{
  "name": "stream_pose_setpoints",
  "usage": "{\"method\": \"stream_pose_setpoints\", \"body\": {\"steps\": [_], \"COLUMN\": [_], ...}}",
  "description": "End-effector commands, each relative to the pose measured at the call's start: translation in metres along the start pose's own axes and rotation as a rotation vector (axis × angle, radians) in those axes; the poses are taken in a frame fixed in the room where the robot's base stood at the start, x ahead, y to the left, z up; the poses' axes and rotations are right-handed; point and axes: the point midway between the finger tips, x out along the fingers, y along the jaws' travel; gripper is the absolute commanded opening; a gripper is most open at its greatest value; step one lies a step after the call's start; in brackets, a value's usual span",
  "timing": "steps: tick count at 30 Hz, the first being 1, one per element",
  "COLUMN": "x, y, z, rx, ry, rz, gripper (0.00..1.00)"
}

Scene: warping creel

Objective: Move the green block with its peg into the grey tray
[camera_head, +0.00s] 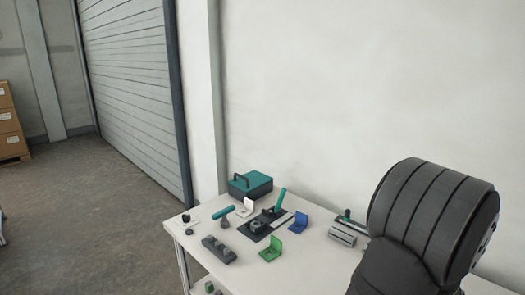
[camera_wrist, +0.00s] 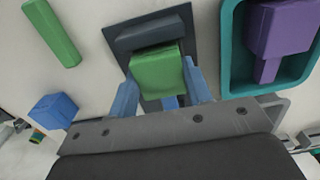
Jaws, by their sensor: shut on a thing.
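The green block (camera_wrist: 158,70) is between the two light-blue fingers of my gripper (camera_wrist: 163,88) in the wrist view. My gripper is shut on it. A small blue piece (camera_wrist: 170,102) shows at the block's near side; I cannot tell whether it is the peg. The dark grey tray (camera_wrist: 205,48) lies beyond and around the block in the picture. The block overlaps it, and I cannot tell whether they touch. My gripper, the held block and the tray are not visible in the head view.
A teal tray (camera_wrist: 226,55) with a purple block (camera_wrist: 284,28) is at right. A dark grey piece (camera_wrist: 150,32) is just beyond the green block. A green bar (camera_wrist: 52,32) and blue cube (camera_wrist: 54,110) are at left. Brackets and tools crowd the white table (camera_head: 318,268).

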Motion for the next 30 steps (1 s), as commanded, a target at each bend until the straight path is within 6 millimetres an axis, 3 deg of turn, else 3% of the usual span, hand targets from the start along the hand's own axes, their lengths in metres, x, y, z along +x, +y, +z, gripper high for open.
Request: {"method": "stream_pose_setpoints", "body": {"steps": [16, 30], "x": [-0.007, -0.038], "y": [0.000, 0.000], "z": [0.000, 0.000], "rx": [0.000, 0.000], "ry": [0.000, 0.000], "rz": [0.000, 0.000], "gripper": [0.22, 0.22]}}
